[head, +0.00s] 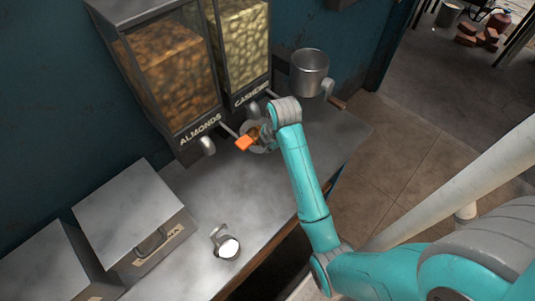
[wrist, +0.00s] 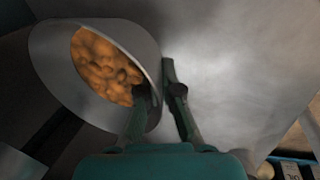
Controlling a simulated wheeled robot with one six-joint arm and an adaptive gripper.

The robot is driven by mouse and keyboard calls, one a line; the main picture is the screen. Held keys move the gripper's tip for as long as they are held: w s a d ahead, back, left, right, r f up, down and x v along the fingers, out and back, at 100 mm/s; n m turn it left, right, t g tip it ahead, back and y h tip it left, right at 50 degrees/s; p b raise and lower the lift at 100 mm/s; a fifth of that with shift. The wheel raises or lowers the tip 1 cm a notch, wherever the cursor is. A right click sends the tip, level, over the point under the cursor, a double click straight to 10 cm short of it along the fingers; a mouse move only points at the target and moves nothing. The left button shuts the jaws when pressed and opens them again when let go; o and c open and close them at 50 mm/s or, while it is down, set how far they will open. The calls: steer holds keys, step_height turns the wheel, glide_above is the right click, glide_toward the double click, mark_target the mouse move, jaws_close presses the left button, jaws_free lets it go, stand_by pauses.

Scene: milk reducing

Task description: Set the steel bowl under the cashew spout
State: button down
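The steel bowl (wrist: 55,50) holds orange-brown nuts (wrist: 103,68) in the wrist view. In the head view the bowl (head: 260,149) is mostly hidden behind my gripper (head: 265,136), on the counter below and in front of the cashew spout (head: 252,110). My fingers (wrist: 158,88) straddle the bowl's wall, one inside the rim and one outside. Their tips have drawn in close to the wall and look closed on it. Whether the bowl touches the counter is hidden. The cashew dispenser (head: 243,40) stands right of the almond dispenser (head: 170,70).
An almond spout (head: 207,145) and an orange lever handle (head: 243,143) are just left of my gripper. A grey metal container (head: 310,72) is at the right. A small metal cup (head: 226,244) and lidded steel boxes (head: 130,215) stand toward the front. The counter (head: 255,205) between is clear.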

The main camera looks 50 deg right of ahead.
mark_target(266, 158)
step_height(266, 158, down, 4)
steer(key=shift+f, duration=0.15)
steer(key=shift+w+f, duration=0.25)
steer(key=shift+f, duration=0.15)
steer(key=c, duration=1.3)
jaws_free()
